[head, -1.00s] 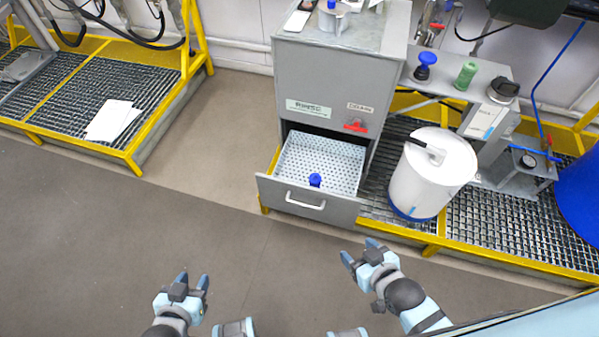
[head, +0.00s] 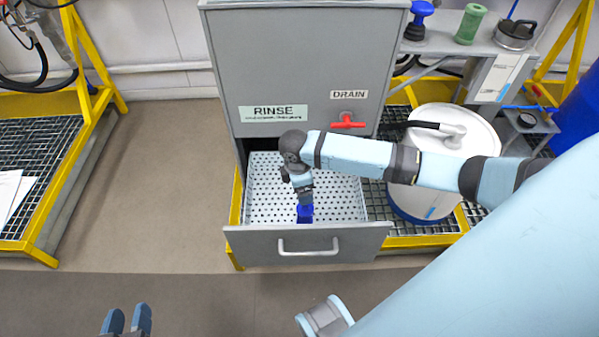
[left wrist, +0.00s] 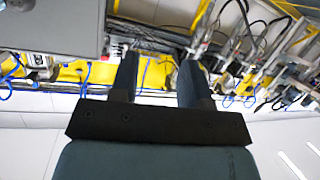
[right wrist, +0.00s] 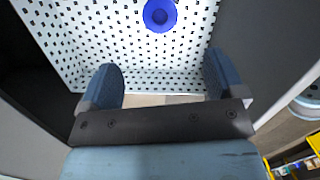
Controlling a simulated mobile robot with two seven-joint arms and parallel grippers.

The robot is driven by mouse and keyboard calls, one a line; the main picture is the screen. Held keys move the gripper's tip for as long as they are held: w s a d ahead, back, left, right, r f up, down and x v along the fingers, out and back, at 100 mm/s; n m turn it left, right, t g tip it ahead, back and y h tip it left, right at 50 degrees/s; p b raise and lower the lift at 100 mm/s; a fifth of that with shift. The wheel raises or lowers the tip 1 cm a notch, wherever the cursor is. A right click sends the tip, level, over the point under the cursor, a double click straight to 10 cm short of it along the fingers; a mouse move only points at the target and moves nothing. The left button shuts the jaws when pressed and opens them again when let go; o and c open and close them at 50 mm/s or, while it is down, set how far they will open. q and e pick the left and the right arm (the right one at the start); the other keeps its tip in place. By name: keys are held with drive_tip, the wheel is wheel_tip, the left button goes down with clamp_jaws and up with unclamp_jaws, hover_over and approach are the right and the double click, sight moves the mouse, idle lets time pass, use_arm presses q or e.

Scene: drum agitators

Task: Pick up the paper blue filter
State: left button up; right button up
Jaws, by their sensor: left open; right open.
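The blue filter (head: 305,213) stands in the open perforated drawer (head: 348,200) of the grey rinse cabinet. In the head view my right gripper (head: 304,200) is over the drawer, right at the filter, and partly hides it. In the right wrist view the filter (right wrist: 160,14) shows as a round blue shape beyond the fingertips. The right gripper (right wrist: 165,78) is open there, with nothing between its fingers. My left gripper (head: 127,318) is open and empty at the lower left of the head view, away from the drawer. It also shows open in the left wrist view (left wrist: 158,70).
The drawer front with its handle (head: 308,248) stands before the filter. A white drum (head: 440,150) is right of the cabinet (head: 300,60). A blue-topped part (head: 420,12) and green part (head: 470,24) stand on the shelf behind.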

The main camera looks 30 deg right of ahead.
sight(305, 208)
drive_tip(key=f+b, duration=0.1)
drive_tip(key=f, duration=0.2)
drive_tip(key=f+b, duration=0.1)
drive_tip(key=f, duration=0.2)
drive_tip(key=d+f+b, duration=0.1)
drive_tip(key=f, duration=0.2)
drive_tip(key=shift+s+d, duration=0.1)
drive_tip(key=shift+f+b, duration=0.4)
drive_tip(key=shift+f, duration=0.15)
drive_tip(key=shift+f+b, duration=0.35)
drive_tip(key=shift+f, duration=0.2)
wheel_tip(305, 208, down, 3)
drive_tip(key=shift+s+r+b, duration=0.1)
drive_tip(key=shift+s+b, duration=0.05)
drive_tip(key=shift+b, duration=0.75)
drive_tip(key=shift+f, duration=0.5)
drive_tip(key=shift+d+f, duration=0.1)
drive_tip(key=shift+f, duration=0.1)
use_arm(q)
drive_tip(key=d+r+t+h, duration=0.3)
drive_tip(key=r, duration=0.4)
drive_tip(key=shift+w+d+t+h, duration=0.25)
drive_tip(key=shift+d+t+h, duration=0.1)
drive_tip(key=shift+t+h, duration=0.05)
use_arm(e)
drive_tip(key=shift+r, duration=0.1)
